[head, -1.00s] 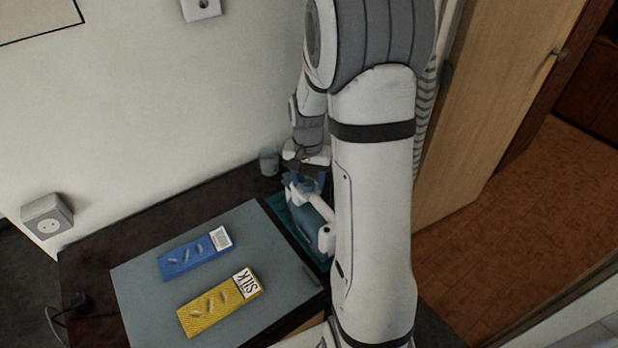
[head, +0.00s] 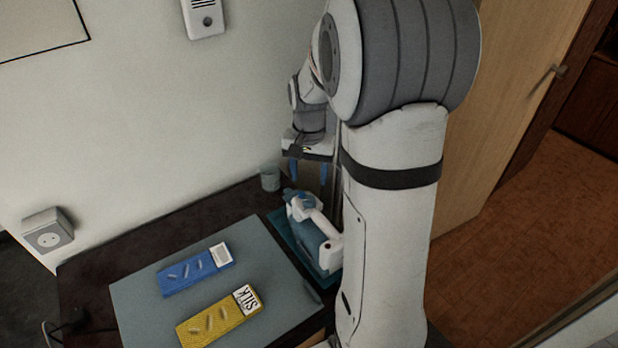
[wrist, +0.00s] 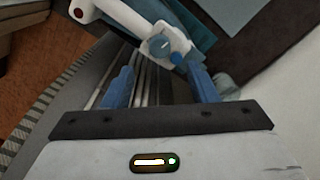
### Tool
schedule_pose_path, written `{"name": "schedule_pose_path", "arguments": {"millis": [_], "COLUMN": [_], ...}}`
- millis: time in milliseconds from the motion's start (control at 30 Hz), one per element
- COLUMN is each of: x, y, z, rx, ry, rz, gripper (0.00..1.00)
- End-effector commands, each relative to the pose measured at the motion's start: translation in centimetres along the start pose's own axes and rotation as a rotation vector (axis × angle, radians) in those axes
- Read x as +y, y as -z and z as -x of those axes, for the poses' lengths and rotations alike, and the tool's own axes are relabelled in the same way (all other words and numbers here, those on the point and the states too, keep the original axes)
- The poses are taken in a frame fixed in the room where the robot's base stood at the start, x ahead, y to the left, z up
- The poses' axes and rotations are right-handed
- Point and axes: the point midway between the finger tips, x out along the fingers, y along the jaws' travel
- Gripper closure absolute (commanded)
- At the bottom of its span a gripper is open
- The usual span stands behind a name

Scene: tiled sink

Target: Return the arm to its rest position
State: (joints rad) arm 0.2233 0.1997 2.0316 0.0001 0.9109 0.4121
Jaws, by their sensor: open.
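My gripper (head: 309,172) is open and empty, pointing down above the back of the dark counter. Its two blue fingers stand apart in the wrist view (wrist: 162,88), with nothing between them but a striped surface further off. A white and blue-grey iron (head: 314,232) lies below my gripper on a teal mat (head: 290,240). In the wrist view the iron (wrist: 135,18) shows at the top, beyond the fingertips and apart from them. My arm's large white links cover the right part of the mat and counter in the head view.
A grey board (head: 150,300) holds a blue box (head: 190,273) and a yellow box (head: 215,318). A small pale cup (head: 270,179) stands near the wall. The wall is behind, with a socket (head: 47,232) at left. A wooden door (head: 500,110) is at right.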

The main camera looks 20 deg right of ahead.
Motion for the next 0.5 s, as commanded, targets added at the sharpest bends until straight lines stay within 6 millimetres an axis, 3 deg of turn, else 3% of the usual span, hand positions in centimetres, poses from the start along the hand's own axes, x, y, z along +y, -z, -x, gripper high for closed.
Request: {"name": "schedule_pose_path", "arguments": {"millis": [400,500], "x": [0.0,-0.1], "y": [-0.1,-1.1], "z": [0.0,0.9], "rx": [0.001,0.015], "ry": [0.000,0.006], "rz": [0.002,0.036], "gripper": [0.47,0.47]}}
